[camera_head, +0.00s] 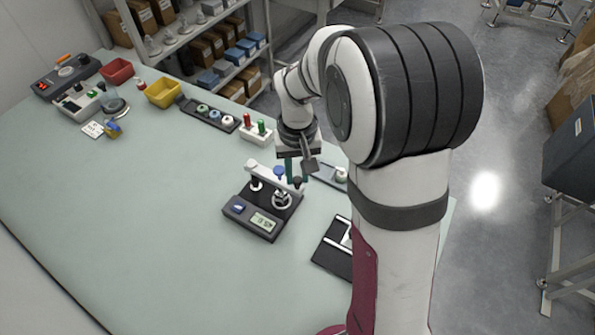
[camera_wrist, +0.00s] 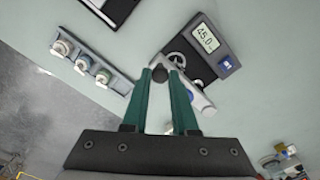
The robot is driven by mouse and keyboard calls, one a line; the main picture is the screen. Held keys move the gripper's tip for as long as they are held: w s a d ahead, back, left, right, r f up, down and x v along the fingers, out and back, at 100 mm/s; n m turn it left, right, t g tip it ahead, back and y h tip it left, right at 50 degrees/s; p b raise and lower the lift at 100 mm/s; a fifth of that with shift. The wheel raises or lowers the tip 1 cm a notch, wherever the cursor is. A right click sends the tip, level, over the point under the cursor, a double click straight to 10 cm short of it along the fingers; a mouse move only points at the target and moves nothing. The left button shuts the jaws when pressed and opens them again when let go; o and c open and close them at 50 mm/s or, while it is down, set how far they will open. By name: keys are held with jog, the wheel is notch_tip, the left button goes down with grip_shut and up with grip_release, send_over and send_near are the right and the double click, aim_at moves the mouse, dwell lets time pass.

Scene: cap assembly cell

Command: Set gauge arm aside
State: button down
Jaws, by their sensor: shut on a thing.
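The gauge (camera_head: 250,222) is a dark-based unit with a lit display on the table, left of my arm in the head view. In the wrist view its display (camera_wrist: 204,37) reads about 45.0. The white gauge arm (camera_head: 268,177) lies across the top of the gauge and carries a blue knob (camera_head: 279,171). It also shows in the wrist view (camera_wrist: 195,97), partly behind a finger. I cannot tell whether the arm is lifted clear.
A tray (camera_wrist: 122,84) with round white-topped parts lies close beside the gripper. A black flat item (camera_head: 331,258) lies nearer my base. A parts tray (camera_head: 188,105), a holder with red and green pieces (camera_head: 256,137) and a yellow bin (camera_head: 163,93) stand farther back. The table's left side is clear.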

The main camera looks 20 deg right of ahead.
jog(key=shift+w+d, duration=0.1)
dwell(0.4)
jog(key=w+n, duration=1.7)
jog(key=n, duration=0.1)
jog(key=shift+w, duration=0.2)
jog(key=shift+a, duration=0.2)
dwell(0.4)
jog(key=c, duration=0.7)
grip_release()
